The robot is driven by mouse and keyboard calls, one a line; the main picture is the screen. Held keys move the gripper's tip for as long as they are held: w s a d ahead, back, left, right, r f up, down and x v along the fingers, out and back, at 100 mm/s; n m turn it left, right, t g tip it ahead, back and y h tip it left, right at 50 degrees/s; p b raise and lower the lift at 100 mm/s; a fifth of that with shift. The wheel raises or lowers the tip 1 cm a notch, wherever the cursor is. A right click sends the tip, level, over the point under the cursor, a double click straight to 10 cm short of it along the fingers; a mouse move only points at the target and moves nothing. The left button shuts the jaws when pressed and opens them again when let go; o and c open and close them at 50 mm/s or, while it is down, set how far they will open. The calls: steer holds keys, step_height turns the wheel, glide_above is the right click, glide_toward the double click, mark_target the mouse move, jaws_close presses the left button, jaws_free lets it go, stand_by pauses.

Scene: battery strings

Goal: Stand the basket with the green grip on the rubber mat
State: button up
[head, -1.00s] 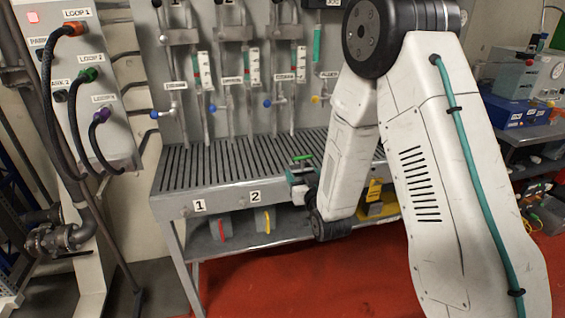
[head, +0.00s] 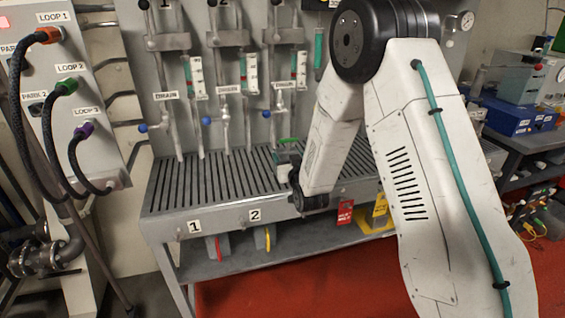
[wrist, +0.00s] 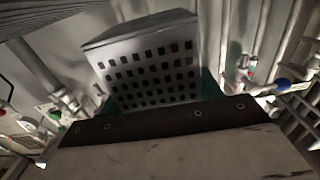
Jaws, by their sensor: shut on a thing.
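My gripper (head: 287,160) is over the slatted bench top, partly hidden by my arm. A strip of green (head: 289,140) shows just above it, which looks like the green grip. In the wrist view a grey perforated metal basket (wrist: 150,75) fills the space ahead, with teal finger edges (wrist: 209,86) at its sides. The gripper is shut on this basket, which looks tilted in that view. I cannot tell whether the basket touches the bench. I cannot make out the rubber mat for certain.
The slatted bench (head: 225,185) has free room at its left. Valves and tubes (head: 222,115) stand along its back panel. Things with a red grip (head: 218,248) and a yellow grip (head: 267,239) are on the lower shelf. A hose panel (head: 75,120) stands at left.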

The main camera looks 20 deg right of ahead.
steer(key=shift+w+a, duration=0.3)
steer(key=shift+w, duration=0.05)
steer(key=f, duration=0.3)
steer(key=shift+w+d+f, duration=0.15)
steer(key=shift+w+f, duration=0.1)
steer(key=shift+w, duration=0.05)
steer(key=shift+a, duration=0.35)
steer(key=shift+f, duration=0.15)
steer(key=o, duration=1.1)
steer(key=shift+d, duration=0.15)
